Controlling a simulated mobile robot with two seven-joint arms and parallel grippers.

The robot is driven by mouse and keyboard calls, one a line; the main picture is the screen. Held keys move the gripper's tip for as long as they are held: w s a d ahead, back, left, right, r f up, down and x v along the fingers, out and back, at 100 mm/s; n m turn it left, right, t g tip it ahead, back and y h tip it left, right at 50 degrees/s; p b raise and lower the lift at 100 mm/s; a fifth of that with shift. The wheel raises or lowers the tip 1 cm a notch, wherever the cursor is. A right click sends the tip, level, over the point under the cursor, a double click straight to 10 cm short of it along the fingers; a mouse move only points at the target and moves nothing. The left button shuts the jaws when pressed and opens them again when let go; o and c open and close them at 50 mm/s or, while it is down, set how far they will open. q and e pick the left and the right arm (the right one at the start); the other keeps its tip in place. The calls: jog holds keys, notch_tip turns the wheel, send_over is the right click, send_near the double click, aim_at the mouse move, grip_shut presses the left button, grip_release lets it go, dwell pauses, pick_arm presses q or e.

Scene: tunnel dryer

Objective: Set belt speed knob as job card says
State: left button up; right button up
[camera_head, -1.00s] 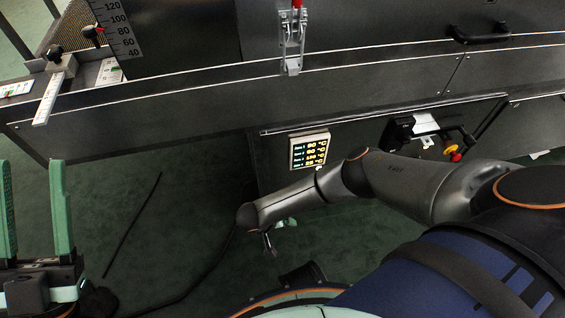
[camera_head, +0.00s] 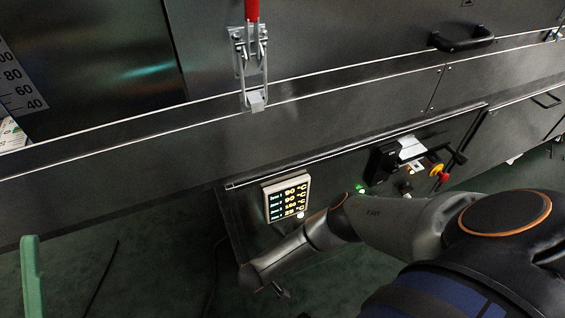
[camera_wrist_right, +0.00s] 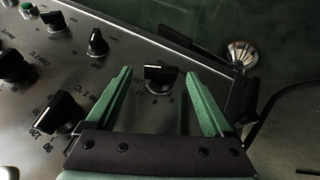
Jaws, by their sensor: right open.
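In the right wrist view my right gripper (camera_wrist_right: 158,75) is open, its two green fingers apart. A black pointer knob (camera_wrist_right: 160,77) on the dark panel shows between the fingers, with a gap on both sides. Marks surround it, but I cannot read its label or confirm it is the belt speed knob. In the head view a white card or plate (camera_head: 411,147) is by the panel; its text is unreadable. My left gripper shows there only as one green finger (camera_head: 31,277) at the lower left edge, with nothing against it. My right gripper is hidden there.
Several other black knobs, including one at upper middle (camera_wrist_right: 97,42), and a green button (camera_wrist_right: 27,9) share the panel. The head view shows a lit temperature display (camera_head: 287,198), a red-yellow emergency stop (camera_head: 440,173) and a red-handled clamp (camera_head: 252,60).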

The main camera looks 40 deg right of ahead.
jog(key=shift+w+d+f, duration=0.1)
jog(key=shift+d+f, duration=0.2)
jog(key=shift+f, duration=0.1)
pick_arm(q)
jog(key=shift+w+d+f, duration=0.25)
jog(key=shift+w+f, duration=0.05)
jog(key=shift+f, duration=0.05)
pick_arm(e)
jog(key=c, duration=1.4)
jog(key=shift+o, duration=0.2)
jog(key=shift+a+h, duration=0.1)
jog(key=shift+h, duration=0.5)
jog(key=shift+w, duration=0.1)
